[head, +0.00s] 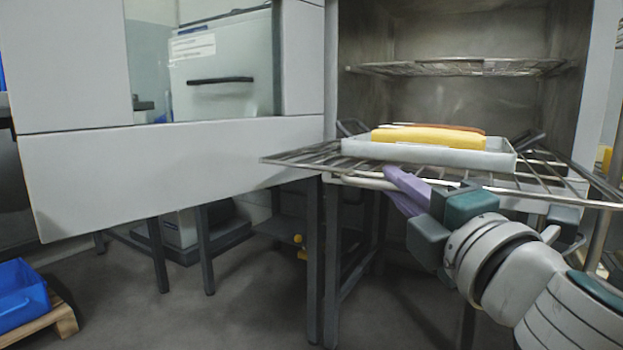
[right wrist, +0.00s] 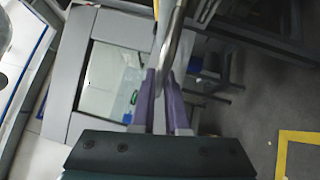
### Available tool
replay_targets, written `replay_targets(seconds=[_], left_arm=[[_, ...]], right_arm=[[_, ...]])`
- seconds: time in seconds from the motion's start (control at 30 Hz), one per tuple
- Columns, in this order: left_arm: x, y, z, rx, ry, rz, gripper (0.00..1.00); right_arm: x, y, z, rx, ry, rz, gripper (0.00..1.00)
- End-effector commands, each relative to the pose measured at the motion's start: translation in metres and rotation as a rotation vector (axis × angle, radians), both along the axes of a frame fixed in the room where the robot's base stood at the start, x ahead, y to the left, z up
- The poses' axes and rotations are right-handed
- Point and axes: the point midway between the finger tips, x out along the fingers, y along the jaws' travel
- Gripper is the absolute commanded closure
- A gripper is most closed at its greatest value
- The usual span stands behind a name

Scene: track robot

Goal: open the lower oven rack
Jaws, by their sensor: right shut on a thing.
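The lower oven rack (head: 295,157) is a metal wire shelf that sticks out of the oven opening toward me. A white tray (head: 430,154) with a yellow item (head: 430,138) lies on it. My right gripper (head: 393,180) has purple fingers and is at the rack's front edge, under the tray's front side. In the right wrist view the purple fingers (right wrist: 165,85) are shut on a metal bar of the rack (right wrist: 173,45). The fingertips are partly hidden by the rack. My left gripper is not in view.
The upper rack (head: 470,67) sits inside the oven (head: 455,110). A large white door with a window (head: 180,160) stands open at the left. A blue crate (head: 20,295) on a wooden pallet is at the lower left. Dark stand legs (head: 323,260) stand below; the floor in front is clear.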

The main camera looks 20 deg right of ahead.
Motion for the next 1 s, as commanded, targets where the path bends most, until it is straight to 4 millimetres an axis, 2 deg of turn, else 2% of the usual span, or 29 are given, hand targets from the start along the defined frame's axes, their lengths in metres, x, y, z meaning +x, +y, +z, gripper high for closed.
replay_targets(seconds=[0.53, 0.57, 0.8, 1.0], left_arm=[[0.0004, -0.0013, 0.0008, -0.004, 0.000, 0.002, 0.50], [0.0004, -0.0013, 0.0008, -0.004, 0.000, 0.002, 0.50], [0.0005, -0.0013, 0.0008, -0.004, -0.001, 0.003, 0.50], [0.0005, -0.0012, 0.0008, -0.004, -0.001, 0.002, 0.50]], right_arm=[[-0.0029, 0.0040, -0.0002, 0.000, 0.000, 0.002, 1.00], [-0.0029, 0.0040, -0.0002, 0.000, 0.000, 0.002, 0.84], [-0.0028, 0.0037, -0.0003, 0.000, 0.000, 0.001, 0.58], [-0.0028, 0.0035, -0.0003, 0.000, 0.000, 0.001, 0.58]])
